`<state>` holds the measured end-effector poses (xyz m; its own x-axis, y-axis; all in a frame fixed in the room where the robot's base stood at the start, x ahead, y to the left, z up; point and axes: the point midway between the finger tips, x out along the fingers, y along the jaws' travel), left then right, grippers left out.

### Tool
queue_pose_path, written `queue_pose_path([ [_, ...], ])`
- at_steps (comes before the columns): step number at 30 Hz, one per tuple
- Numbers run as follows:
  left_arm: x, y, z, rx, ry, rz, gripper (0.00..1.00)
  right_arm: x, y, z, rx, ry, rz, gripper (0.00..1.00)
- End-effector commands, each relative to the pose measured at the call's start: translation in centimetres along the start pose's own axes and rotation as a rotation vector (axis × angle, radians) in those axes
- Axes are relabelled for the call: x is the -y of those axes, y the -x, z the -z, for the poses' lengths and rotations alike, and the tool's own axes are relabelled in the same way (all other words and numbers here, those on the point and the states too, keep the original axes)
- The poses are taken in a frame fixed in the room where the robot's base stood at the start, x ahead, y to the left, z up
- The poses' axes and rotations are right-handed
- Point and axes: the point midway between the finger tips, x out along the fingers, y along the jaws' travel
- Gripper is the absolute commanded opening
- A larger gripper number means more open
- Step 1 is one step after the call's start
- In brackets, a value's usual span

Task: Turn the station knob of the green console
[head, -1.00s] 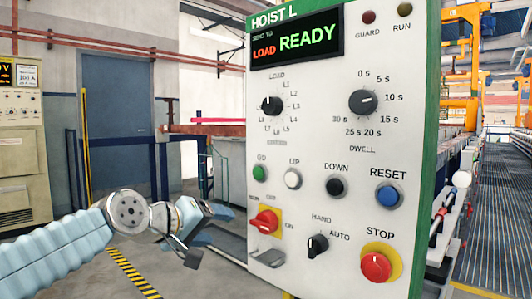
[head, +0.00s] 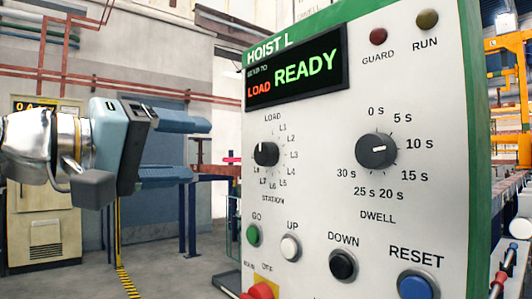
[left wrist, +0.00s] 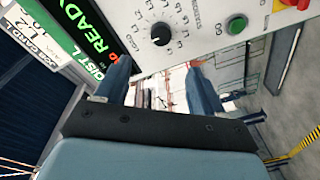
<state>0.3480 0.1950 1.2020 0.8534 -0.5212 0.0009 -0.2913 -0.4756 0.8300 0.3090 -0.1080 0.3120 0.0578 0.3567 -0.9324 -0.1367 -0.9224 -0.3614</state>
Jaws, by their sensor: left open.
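The console has a white face (head: 330,215) with a green edge and the name HOIST L. Its black station knob (head: 266,154) sits in a ring of marks from LOAD through L1 to L8. Its white pointer line seems to point up, toward LOAD. The knob also shows in the left wrist view (left wrist: 160,33), beyond the fingertips and seen at a slant. My left gripper (head: 204,149) is open and empty, left of the knob and apart from the panel. Its two fingers (left wrist: 158,75) also show in the left wrist view. My right gripper is not in view.
The display (head: 295,67) reads LOAD and READY. The dwell knob (head: 376,151) is right of the station knob. Below are the green GO button (head: 254,235), white UP button (head: 290,247), black DOWN button (head: 343,265) and blue RESET button (head: 416,286). A red switch (head: 262,291) is lower left.

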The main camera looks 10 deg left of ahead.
Motion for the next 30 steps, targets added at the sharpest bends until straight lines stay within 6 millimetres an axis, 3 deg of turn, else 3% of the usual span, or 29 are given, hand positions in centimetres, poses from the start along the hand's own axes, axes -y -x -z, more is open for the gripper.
queue_pose_path([
  [15, 0.0, -10.9, 0.1, 0.002, 0.001, 0.003, 0.69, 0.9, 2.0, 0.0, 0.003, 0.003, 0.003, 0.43],
  [21, 0.0, -12.7, 0.1, 0.000, 0.000, 0.002, 0.69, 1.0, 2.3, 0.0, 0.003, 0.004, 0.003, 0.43],
  [30, 0.1, -13.0, 0.0, -0.001, 0.000, 0.001, 0.69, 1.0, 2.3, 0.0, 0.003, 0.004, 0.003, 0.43],
])
